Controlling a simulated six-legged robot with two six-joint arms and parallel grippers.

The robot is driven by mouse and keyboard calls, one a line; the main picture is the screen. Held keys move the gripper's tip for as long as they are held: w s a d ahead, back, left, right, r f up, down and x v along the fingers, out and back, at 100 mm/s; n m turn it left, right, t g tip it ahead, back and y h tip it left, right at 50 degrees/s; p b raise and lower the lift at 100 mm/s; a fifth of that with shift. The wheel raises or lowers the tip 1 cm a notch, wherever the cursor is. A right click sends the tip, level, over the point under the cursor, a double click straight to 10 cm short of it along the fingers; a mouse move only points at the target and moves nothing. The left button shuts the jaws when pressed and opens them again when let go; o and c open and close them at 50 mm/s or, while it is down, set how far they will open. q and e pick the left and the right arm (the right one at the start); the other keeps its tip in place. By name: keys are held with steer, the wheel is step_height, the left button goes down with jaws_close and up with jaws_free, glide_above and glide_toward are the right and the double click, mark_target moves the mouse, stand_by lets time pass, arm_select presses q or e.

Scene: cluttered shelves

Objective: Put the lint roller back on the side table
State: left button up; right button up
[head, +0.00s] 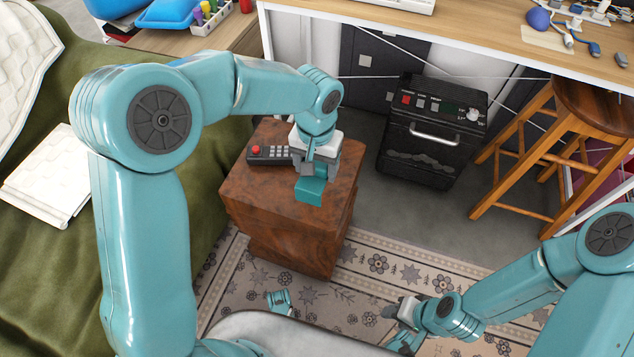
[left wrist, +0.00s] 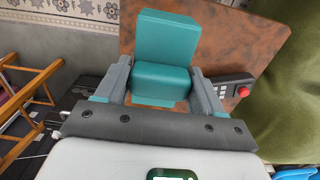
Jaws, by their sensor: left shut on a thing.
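My left gripper (head: 317,168) is shut on a teal, blocky thing (head: 310,190), which I take to be the lint roller; its shape does not clearly show a roller. In the left wrist view the teal thing (left wrist: 166,50) sits between the two grey fingers. The side table (head: 260,195) is a reddish-brown wooden block, and its top also shows in the left wrist view (left wrist: 235,40). The held thing is over the right part of the tabletop; I cannot tell whether it touches. My right gripper (head: 398,309) is low at the bottom right, over the rug, and its fingers are unclear.
A dark remote with a red button (head: 268,154) lies on the side table's back left. A green-covered bed (head: 200,200) is on the left. A black box with a handle (head: 432,130) and a wooden stool (head: 560,130) stand to the right. A desk (head: 480,40) runs behind.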

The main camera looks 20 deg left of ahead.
mark_target(316, 179)
arm_select(q)
step_height(316, 179, down, 6)
steer(key=shift+r+b, duration=0.2)
steer(key=shift+b, duration=0.8)
steer(key=shift+f, duration=0.1)
steer(key=o, duration=1.1)
steer(key=shift+r, duration=0.25)
step_height(316, 179, up, 12)
steer(key=p, duration=0.4)
steer(key=shift+f, duration=0.1)
